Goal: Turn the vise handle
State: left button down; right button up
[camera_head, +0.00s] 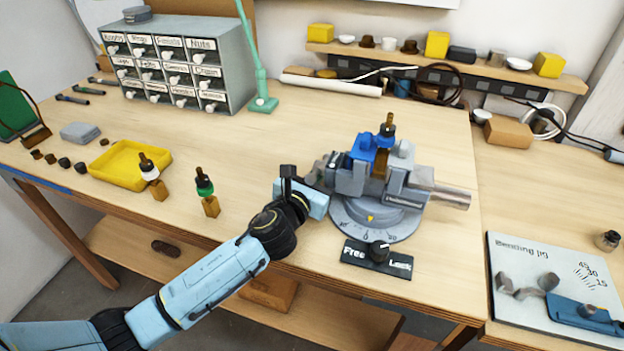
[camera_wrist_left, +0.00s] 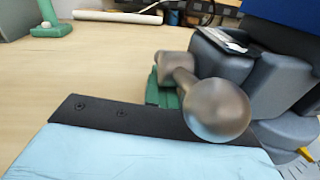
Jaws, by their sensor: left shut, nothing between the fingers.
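The grey vise (camera_head: 408,190) stands on a round base near the front of the bench. A dark-tipped brass part (camera_head: 388,126) stands upright between its jaws, beside a blue piece (camera_head: 362,150). My left gripper (camera_head: 322,182) is at the vise's left side, shut and empty. In the left wrist view the vise handle (camera_wrist_left: 216,108) shows a round metal knob close to the camera, in front of green finger pads (camera_wrist_left: 163,92). The knob overlaps the gripper there; I cannot tell whether they touch. In the head view my gripper largely hides the handle. My right gripper is not in view.
A Free/Lock plate (camera_head: 376,259) with a black knob lies in front of the vise. A yellow tray (camera_head: 130,165) and two small brass-and-dark parts are to the left. A drawer cabinet (camera_head: 180,62) and green lamp stand (camera_head: 262,103) are behind. A bending jig (camera_head: 550,290) is at right.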

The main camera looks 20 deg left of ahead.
pick_arm(q)
jog(key=shift+d+r, duration=0.1)
jog(key=shift+r, duration=0.05)
jog(key=s, duration=0.4)
jog(key=s+a, duration=0.1)
jog(key=s, duration=0.8)
jog(key=shift+s+a+r+p, duration=0.2)
jog(key=shift+a+p, duration=0.1)
jog(key=shift+a, duration=0.1)
